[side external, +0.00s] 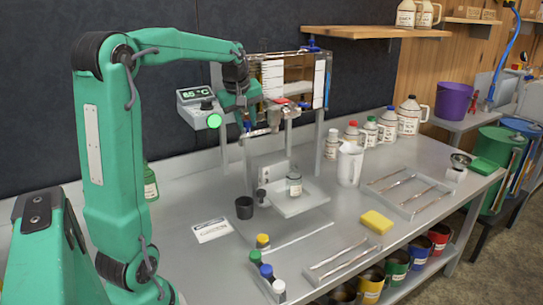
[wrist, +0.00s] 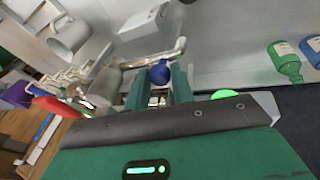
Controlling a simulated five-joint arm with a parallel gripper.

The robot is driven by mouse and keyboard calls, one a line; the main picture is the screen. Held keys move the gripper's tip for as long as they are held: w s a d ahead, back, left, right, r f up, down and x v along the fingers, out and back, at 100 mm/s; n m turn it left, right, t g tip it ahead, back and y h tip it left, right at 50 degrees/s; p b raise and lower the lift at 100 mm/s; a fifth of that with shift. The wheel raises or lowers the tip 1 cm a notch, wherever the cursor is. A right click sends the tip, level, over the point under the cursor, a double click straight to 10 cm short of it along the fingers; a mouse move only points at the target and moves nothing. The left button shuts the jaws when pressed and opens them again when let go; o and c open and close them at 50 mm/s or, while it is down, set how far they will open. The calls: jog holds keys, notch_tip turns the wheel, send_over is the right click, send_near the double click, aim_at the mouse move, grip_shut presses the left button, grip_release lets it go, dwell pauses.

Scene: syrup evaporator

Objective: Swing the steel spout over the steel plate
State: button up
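The steel spout (side external: 262,131) is a thin horizontal tube below the evaporator pan, with a blue knob near its left end. In the wrist view the spout (wrist: 150,58) crosses behind my fingertips, and the blue knob (wrist: 160,75) sits between them. My gripper (side external: 243,118) reaches down to the knob from above; it also shows in the wrist view (wrist: 159,84). The finger gap is about as wide as the knob, so I cannot tell whether the fingers press on it.
A black cup (side external: 244,207) and a white card (side external: 211,230) are left of the plate. A white pitcher (side external: 349,165) stands to its right. A display box with a green light (side external: 214,121) is close left of my gripper. The evaporator's legs flank the plate.

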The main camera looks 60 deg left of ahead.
jog(key=shift+d, duration=0.15)
dwell(0.3)
jog(key=shift+w+d, duration=0.2)
jog(key=shift+d, duration=0.7)
jog(key=shift+w+d+r, duration=0.1)
jog(key=shift+d, duration=0.1)
jog(key=shift+w+d, duration=0.3)
jog(key=shift+d, duration=0.5)
